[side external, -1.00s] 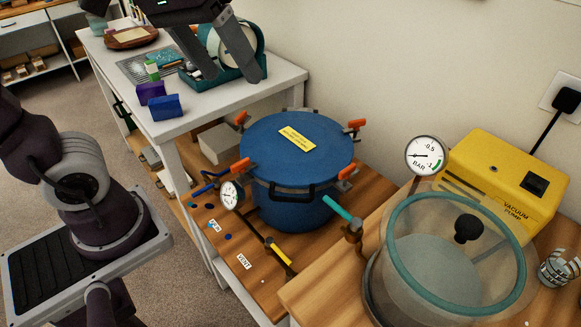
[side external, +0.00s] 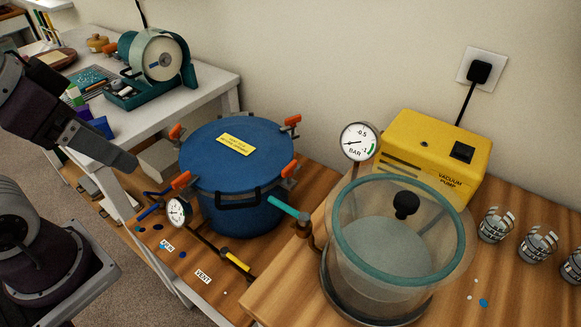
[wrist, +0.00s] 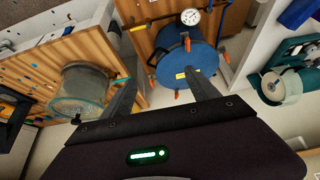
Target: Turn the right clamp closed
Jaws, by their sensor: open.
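The blue pressure pot (side external: 235,175) stands on the low wooden bench with its lid on. Orange-handled clamps sit around the lid rim: back right (side external: 291,120), front right (side external: 289,169), front left (side external: 181,180) and back left (side external: 175,132). I cannot tell which are closed. My gripper (side external: 125,162) is left of the pot in the side view, apart from it and touching no clamp. In the wrist view my gripper (wrist: 160,88) has its fingers spread and empty, with the pot (wrist: 185,58) beyond them.
The glass vacuum chamber (side external: 395,255) and yellow vacuum pump (side external: 435,150) stand right of the pot. A pressure gauge (side external: 177,212) and black handle (side external: 238,200) stick out at the pot's front. A white table (side external: 165,125) stands behind left.

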